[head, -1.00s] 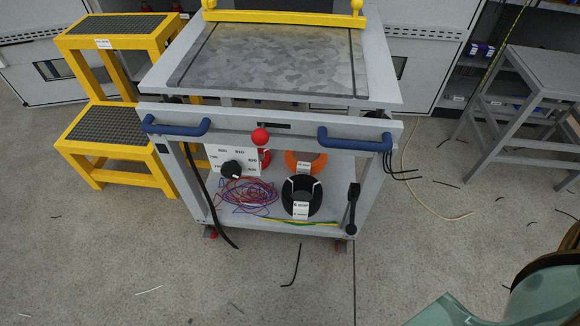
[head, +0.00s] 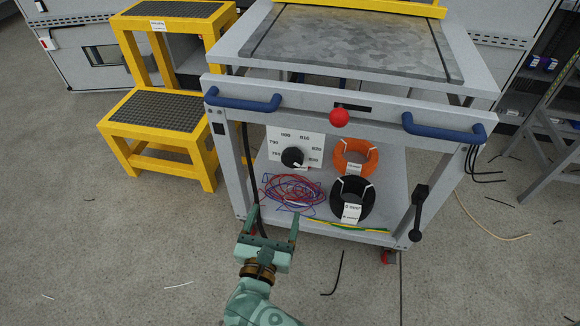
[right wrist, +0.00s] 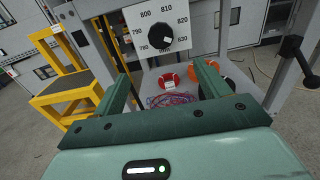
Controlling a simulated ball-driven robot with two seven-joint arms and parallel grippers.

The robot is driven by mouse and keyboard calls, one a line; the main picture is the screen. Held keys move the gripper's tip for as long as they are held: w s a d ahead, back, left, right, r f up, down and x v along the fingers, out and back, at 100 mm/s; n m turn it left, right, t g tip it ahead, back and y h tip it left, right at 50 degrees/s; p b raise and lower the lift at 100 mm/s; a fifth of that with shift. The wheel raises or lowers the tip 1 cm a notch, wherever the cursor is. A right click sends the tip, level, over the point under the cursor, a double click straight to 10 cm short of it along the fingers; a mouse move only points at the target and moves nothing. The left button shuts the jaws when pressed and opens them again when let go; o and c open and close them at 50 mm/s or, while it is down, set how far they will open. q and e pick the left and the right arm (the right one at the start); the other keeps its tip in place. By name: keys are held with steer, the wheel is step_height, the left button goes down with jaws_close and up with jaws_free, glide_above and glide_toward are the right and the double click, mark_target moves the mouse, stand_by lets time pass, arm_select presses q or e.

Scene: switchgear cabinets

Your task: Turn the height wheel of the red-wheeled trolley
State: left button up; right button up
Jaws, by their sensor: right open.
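The trolley (head: 345,101) stands ahead, with a grey top, blue handles and red castor wheels (head: 389,257). A black knob (head: 292,157) with a white mark sits on a white dial plate (head: 312,136) numbered around 780 to 830, below the front rail. In the right wrist view, the knob (right wrist: 160,37) shows ahead between the fingers, near the top. My right gripper (head: 274,217) is open and empty, in front of the trolley and lower than the knob, apart from it. Its two fingers (right wrist: 161,80) point toward the trolley. My left gripper is out of view.
A red ball knob (head: 339,117) sticks out from the front rail. A black crank handle (head: 418,212) hangs at the right leg. Cable coils (head: 352,200) and loose wires lie on the lower shelf. A yellow step (head: 160,122) stands left. Floor in front is mostly clear.

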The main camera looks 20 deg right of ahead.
mark_target(291, 163)
steer(key=b+x, duration=0.4)
steer(key=x, duration=1.1)
steer(key=shift+d+f+b, duration=0.15)
steer(key=shift+d+b, duration=0.05)
steer(key=shift+b, duration=0.1)
steer(key=shift+w+d, duration=0.25)
steer(key=shift+w, duration=0.15)
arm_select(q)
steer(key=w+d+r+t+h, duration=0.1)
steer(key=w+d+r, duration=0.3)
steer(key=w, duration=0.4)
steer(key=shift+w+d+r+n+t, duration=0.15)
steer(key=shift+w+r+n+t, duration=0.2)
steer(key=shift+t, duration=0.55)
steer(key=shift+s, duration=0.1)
arm_select(e)
steer(key=shift+c, duration=0.3)
steer(key=c, duration=0.9)
